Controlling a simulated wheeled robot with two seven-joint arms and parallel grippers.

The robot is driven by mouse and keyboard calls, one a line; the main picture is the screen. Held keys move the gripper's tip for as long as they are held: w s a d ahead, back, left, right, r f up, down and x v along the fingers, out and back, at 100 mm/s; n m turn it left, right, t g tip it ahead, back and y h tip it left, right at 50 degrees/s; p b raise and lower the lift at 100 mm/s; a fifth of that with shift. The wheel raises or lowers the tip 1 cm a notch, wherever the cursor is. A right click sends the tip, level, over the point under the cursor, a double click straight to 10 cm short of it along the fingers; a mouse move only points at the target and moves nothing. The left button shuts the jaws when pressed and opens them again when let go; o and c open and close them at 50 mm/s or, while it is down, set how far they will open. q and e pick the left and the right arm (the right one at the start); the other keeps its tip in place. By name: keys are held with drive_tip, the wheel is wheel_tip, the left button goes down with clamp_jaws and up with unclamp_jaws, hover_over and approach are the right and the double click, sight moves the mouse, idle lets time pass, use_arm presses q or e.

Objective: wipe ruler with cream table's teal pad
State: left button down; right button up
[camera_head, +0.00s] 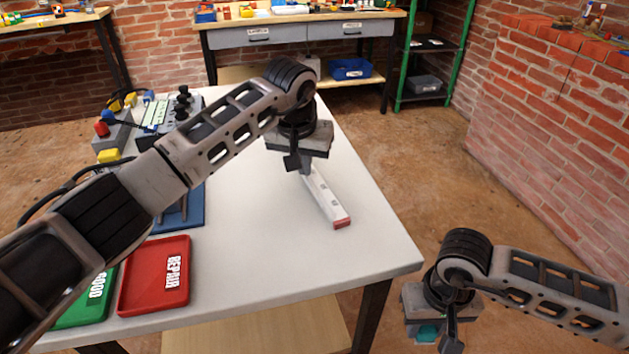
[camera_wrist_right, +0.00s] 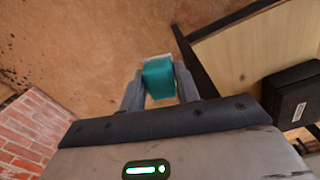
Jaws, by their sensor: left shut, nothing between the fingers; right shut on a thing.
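A white ruler-like bar with a red end (camera_head: 326,200) lies on the cream-white table (camera_head: 265,260), its far part hidden under my left gripper. My left gripper (camera_head: 306,168) is above that far part, shut and empty. I cannot tell whether its fingertips touch the bar. My right gripper (camera_head: 428,338) is off the table's right side, shut on a teal pad. The teal pad (camera_wrist_right: 160,80) sits between its fingers in the right wrist view, with a pale edge on its far side. In the head view only a bit of the pad shows.
A red REPAIR tray (camera_head: 140,275) and a green GOOD tray (camera_head: 75,314) lie at the table's near left, partly behind my left arm. A blue mat (camera_head: 195,213) and several devices stand further back. The table's right part is clear. A brick wall (camera_head: 565,130) rises at the right.

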use_arm(q)
drive_tip(key=shift+f+b, duration=0.4)
drive_tip(key=shift+f, duration=0.15)
use_arm(e)
drive_tip(key=shift+f, duration=0.45)
